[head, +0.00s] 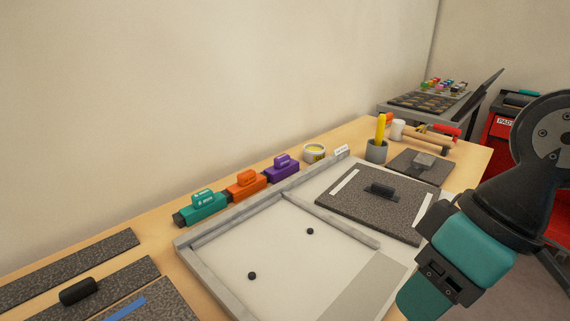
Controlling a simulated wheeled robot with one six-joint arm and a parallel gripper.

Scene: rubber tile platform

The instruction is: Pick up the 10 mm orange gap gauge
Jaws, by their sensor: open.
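The orange gap gauge (247,182) is a small block with a raised grip on top. It sits upright in a row on the wooden bench behind the grey frame, between a teal gauge (203,206) and a purple gauge (283,168). Its size marking is too small to read. My gripper (440,277), dark with teal parts, is at the lower right, well to the right of the orange gauge and apart from it. It is open, and I see nothing held in it. Its lower end is near the bottom edge of the picture, so its fingertips are not clear.
A grey-framed white board (290,262) with two small black knobs fills the bench middle. A speckled rubber tile (345,205) with a black handle lies on its right. A grey cup (376,151) and a tape roll (314,153) stand behind. Dark strips (70,263) lie at left.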

